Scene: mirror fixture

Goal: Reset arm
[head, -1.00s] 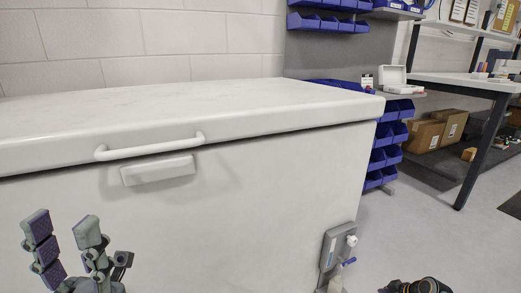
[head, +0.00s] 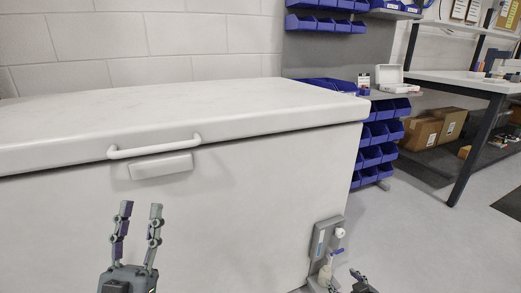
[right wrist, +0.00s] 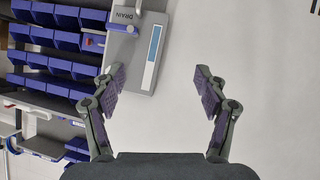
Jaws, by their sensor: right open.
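My left gripper (head: 139,232) points up in front of the white chest's front face, below its handle. Its two fingers stand apart with nothing between them. My right gripper (head: 364,281) shows only in part at the bottom edge of the head view, right of the chest's lower corner. In the right wrist view its two fingers (right wrist: 157,93) are spread wide and empty, with the plain pale chest face beyond them. The white chest (head: 240,190) has a closed lid (head: 180,105) with a bar handle (head: 155,147).
A grey drain panel (head: 325,240) with a white knob and a blue lever is at the chest's right end; it also shows in the right wrist view (right wrist: 148,50). Blue bins (head: 372,155) stand behind. A workbench (head: 460,85) is at right, with open floor before it.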

